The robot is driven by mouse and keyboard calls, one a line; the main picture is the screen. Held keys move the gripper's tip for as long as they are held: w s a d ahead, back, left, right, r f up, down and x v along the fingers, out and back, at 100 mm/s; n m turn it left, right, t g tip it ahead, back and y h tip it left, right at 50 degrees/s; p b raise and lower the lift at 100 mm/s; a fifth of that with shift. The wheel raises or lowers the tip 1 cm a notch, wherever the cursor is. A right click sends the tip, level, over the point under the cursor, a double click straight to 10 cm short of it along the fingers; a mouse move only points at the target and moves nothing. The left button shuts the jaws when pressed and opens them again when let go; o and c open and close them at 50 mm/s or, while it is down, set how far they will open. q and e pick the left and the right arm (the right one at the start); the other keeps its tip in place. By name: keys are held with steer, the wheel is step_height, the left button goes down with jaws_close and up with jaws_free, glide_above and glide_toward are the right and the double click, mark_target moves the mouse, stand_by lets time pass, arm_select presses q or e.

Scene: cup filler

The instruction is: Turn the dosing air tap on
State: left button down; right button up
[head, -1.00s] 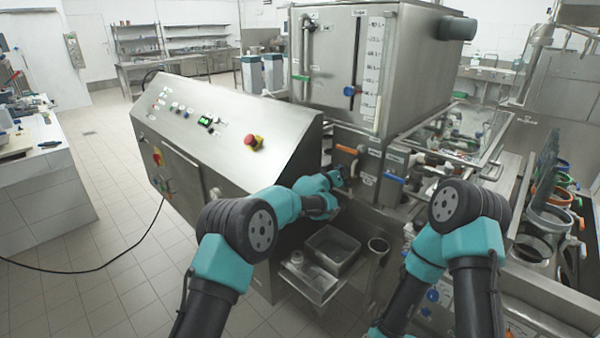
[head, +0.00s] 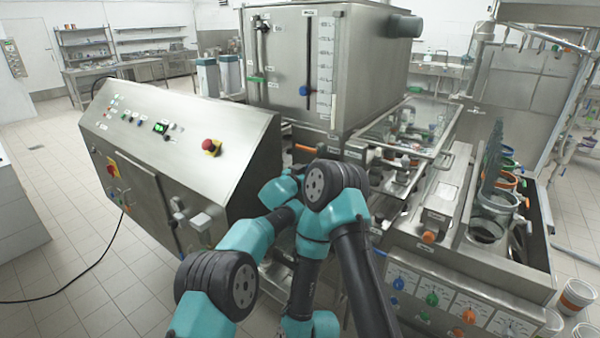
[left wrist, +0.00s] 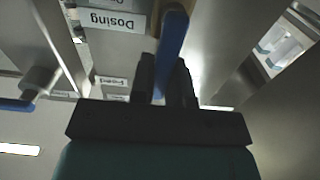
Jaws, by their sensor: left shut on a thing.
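The dosing tap's blue lever (left wrist: 173,38) shows in the left wrist view, beside a label (left wrist: 110,19) reading "Dosing", upside down there. My left gripper (left wrist: 163,72) has one finger on each side of the lever and is shut on it. The lever runs up out of the fingers, along the view's length. In the head view my arms cover the left gripper and this tap. My right gripper is not seen; only its arm shows, crossing the middle of the head view.
A control cabinet (head: 150,150) with a red emergency button (head: 209,146) stands left of the arms. An orange tap handle (head: 305,148) lies just behind them. A steel tank (head: 285,75) stands at the back. Another blue handle (left wrist: 17,105) shows at the wrist view's left.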

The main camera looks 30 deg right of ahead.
arm_select(q)
steer(key=c, duration=1.1)
jaws_free()
steer(key=shift+s+a, duration=0.1)
steer(key=v, duration=1.7)
steer(key=w+a+f+n+t+y, duration=0.25)
steer(key=a+f+n+y, duration=0.25)
steer(key=a+f, duration=1)
steer(key=s+a+f+n+g+y, duration=0.1)
steer(key=s+a+f+n+y, duration=0.1)
steer(key=a+f, duration=0.6)
steer(key=s+a+f+n+g+y, duration=0.25)
steer(key=a+f, duration=0.25)
steer(key=a, duration=0.6)
steer(key=s+a+f+n+g+y, duration=0.1)
steer(key=s+a+f, duration=0.4)
steer(key=s+a, duration=0.5)
steer(key=s+a+f+n+g+y, duration=0.2)
steer(key=s+a+f+n+g, duration=0.2)
steer(key=s+a, duration=0.7)
steer(key=s+f+n, duration=0.1)
steer(key=s, duration=0.5)
steer(key=shift+s+f, duration=0.2)
steer(key=shift+s, duration=0.15)
